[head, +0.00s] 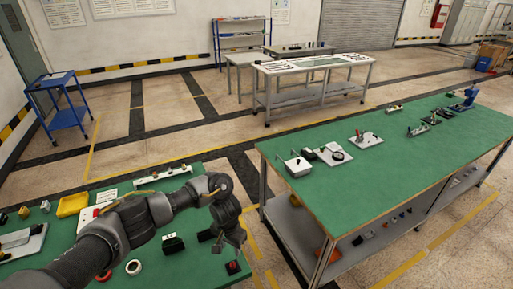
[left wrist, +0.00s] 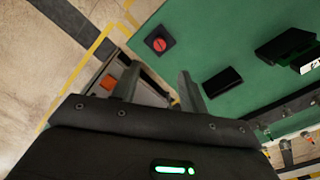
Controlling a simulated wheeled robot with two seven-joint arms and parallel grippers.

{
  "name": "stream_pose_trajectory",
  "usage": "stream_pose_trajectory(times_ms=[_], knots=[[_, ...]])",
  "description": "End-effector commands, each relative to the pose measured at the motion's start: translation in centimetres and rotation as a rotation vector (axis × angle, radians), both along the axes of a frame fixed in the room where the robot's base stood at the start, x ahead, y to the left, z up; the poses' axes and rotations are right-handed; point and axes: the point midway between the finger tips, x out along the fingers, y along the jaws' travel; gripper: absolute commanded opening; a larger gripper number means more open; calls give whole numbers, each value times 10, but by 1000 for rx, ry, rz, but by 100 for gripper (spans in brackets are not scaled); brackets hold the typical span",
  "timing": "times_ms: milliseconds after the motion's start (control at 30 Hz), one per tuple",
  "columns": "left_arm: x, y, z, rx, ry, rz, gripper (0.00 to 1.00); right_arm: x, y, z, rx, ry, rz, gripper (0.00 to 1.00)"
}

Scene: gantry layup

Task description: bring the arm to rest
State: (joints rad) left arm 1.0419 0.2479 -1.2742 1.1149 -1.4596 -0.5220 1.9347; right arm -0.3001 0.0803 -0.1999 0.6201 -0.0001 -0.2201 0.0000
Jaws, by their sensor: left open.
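My left arm reaches in from the lower left of the head view. Its gripper (head: 232,241) points down near the right edge of the left green table (head: 185,270). In the left wrist view the gripper (left wrist: 158,82) has its two fingers apart with nothing between them. The table edge and floor show past the fingertips. My right gripper is in neither view.
A black block with a red button (head: 233,267) sits near the table edge; it also shows in the left wrist view (left wrist: 160,42). Black blocks (head: 173,244), a white ring (head: 133,267) and a yellow tray (head: 72,205) are nearby. Another green workbench (head: 390,165) stands right, across a floor gap.

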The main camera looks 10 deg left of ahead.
Motion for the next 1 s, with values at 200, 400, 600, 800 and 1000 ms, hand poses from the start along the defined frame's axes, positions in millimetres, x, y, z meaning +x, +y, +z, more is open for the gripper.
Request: stream_pose_trajectory(times_ms=[200,400,600,800,1000], knots=[[-27,-52,-24,-125,-45,-120,43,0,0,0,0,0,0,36],[-80,-150,-30,-392,-255,-261,43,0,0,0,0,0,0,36],[-112,-155,-1,-466,-464,-171,43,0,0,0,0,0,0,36],[-154,-71,13,-337,-516,15,43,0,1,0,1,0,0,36],[-206,5,16,-208,-456,123,43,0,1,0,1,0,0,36]])
